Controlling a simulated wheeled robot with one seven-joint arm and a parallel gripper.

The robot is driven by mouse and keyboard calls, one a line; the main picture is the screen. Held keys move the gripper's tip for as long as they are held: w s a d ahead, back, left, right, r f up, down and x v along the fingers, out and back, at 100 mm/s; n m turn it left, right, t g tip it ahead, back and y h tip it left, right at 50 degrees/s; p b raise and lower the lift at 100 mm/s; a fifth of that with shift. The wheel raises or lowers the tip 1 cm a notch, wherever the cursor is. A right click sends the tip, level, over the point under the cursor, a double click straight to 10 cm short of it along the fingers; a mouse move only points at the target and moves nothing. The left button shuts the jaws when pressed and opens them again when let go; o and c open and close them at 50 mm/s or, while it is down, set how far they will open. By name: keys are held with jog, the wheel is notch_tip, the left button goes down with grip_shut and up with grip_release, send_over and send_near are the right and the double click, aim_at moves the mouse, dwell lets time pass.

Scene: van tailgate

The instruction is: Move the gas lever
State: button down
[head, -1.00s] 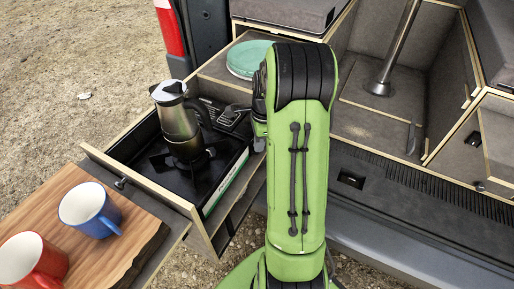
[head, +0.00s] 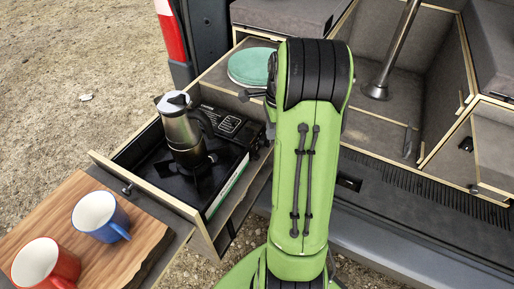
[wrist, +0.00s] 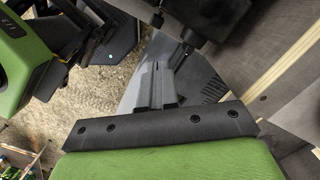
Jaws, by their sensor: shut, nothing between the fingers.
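I cannot make out the gas lever for certain. A small thin upright piece (head: 407,140) stands in the grey compartment to the right of my arm; it may be the lever, but it is too small to tell. My gripper (wrist: 158,72) shows in the wrist view beyond a dark bolted plate, with its fingers together and nothing between them. In the head view my green arm hides most of the gripper. A dark rod with a rounded end sticks out left of the arm, above the stove; I cannot tell what it belongs to.
A moka pot (head: 182,128) stands on the black stove (head: 155,172) in a pulled-out drawer. A blue mug (head: 100,215) and a red mug (head: 45,264) stand on a wooden board (head: 150,231). Teal plates (head: 250,67) lie behind the stove. A metal post (head: 390,60) rises in the compartment.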

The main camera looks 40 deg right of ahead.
notch_tip(320, 180, up, 10)
jog(key=p, duration=0.2)
jog(key=shift+s+d+f+p, duration=0.25)
jog(key=shift+d+p, duration=0.1)
jog(key=shift+d, duration=0.1)
